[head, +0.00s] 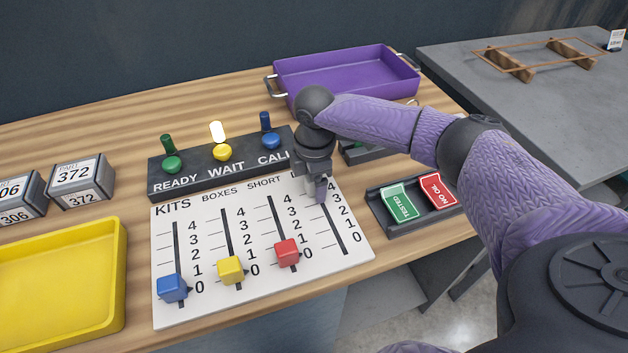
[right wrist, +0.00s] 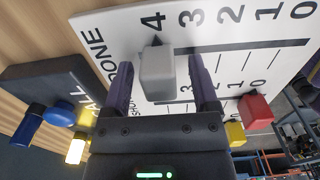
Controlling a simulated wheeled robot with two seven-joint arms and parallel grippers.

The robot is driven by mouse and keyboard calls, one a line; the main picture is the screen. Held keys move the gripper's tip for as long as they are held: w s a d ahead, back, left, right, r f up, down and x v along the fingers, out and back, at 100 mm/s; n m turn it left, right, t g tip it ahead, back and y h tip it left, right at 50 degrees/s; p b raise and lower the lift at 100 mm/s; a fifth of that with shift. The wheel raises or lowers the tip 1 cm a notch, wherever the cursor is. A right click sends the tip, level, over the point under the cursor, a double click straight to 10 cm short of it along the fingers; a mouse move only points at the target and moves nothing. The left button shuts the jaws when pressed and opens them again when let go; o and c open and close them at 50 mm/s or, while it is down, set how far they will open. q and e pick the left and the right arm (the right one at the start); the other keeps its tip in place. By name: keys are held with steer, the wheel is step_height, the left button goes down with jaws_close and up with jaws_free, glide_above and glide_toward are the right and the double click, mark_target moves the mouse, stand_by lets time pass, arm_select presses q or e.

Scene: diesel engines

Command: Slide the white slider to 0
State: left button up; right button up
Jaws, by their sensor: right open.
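The white slider (right wrist: 157,72) is a small pale block on the rightmost scale of the white board (head: 255,295), the one labelled DONE. In the right wrist view it sits beside the 4, at the upper end of its slot. My right gripper (right wrist: 180,85) is open, with one purple finger on each side of the slider; a gap shows between the block and the right-hand finger. In the head view my right gripper (head: 318,196) points down over the slider and largely hides it. The slot below (head: 342,232) runs clear down to 0. My left gripper is out of view.
Blue (head: 172,288), yellow (head: 231,270) and red (head: 287,252) sliders stand low on the other scales. A dark READY/WAIT/CALL switch panel (head: 190,180) lies behind the board. A card tray (head: 385,222) is at right, a yellow bin (head: 115,300) at left.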

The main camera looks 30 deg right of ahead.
jaws_close()
stand_by(1.4)
